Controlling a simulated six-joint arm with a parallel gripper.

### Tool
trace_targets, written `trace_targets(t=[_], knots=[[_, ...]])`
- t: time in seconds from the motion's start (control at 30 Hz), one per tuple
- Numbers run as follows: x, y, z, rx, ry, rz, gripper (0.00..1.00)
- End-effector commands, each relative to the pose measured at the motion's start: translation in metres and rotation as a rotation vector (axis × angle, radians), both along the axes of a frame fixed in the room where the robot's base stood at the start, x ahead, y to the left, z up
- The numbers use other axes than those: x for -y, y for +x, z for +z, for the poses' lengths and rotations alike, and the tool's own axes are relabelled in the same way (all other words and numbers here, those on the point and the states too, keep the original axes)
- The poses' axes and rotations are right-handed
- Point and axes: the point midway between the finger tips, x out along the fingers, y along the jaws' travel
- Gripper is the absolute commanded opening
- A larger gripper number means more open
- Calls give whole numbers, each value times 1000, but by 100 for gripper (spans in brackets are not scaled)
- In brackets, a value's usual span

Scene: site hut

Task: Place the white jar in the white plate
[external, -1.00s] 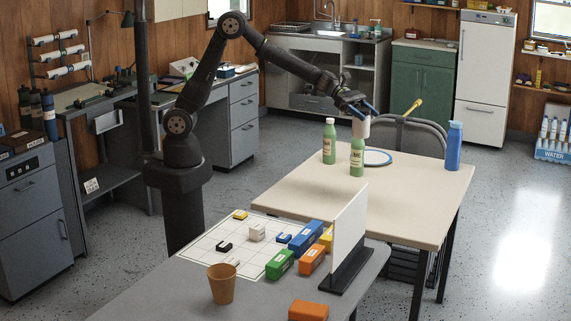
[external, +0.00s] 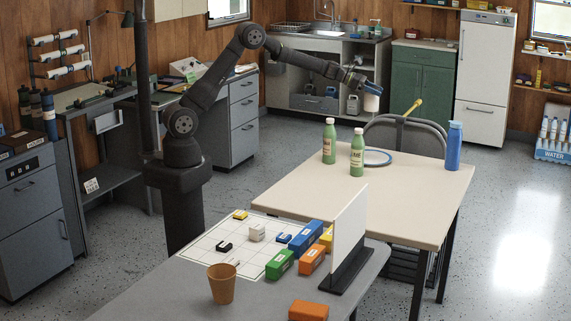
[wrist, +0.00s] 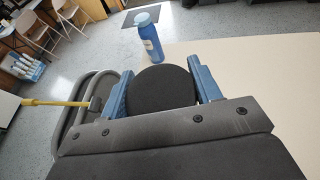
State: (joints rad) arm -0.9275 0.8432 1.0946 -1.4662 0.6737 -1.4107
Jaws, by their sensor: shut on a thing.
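My gripper (external: 369,88) is shut on the white jar (external: 371,102) and holds it in the air above the far side of the beige table. In the wrist view the jar's dark round top (wrist: 160,92) sits between the blue fingers of my gripper (wrist: 162,88); the rest of it is hidden. The white plate (external: 378,158) with a blue rim lies flat on the table, below the jar in the picture. A green bottle partly covers its left side. The plate does not show in the wrist view.
Two green bottles (external: 357,153) (external: 329,141) stand beside the plate. A blue bottle (external: 453,147) stands at the table's right and shows in the wrist view (wrist: 149,38). A grey chair (external: 405,135) is behind the table, with a yellow-handled thing (external: 413,107) nearby. The table's front is clear.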

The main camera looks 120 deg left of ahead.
Motion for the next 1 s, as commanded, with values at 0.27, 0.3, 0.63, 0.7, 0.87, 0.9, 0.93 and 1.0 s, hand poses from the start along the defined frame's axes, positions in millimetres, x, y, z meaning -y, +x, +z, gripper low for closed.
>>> trace_targets(t=[0.27, 0.3, 0.63, 0.7, 0.87, 0.9, 0.93, 1.0], knots=[[3, 2, -64, -3, -7, -4, 21], [3, 2, -74, -3, -6, -5, 21], [-10, -2, -118, -1, -2, -2, 21], [-23, -8, -127, -1, -1, -2, 21], [-58, -19, -149, -1, -2, -2, 21], [-67, -22, -155, -1, -1, -2, 21], [-73, -24, -158, -1, -1, -2, 21], [-85, -28, -166, 0, 0, -3, 21]])
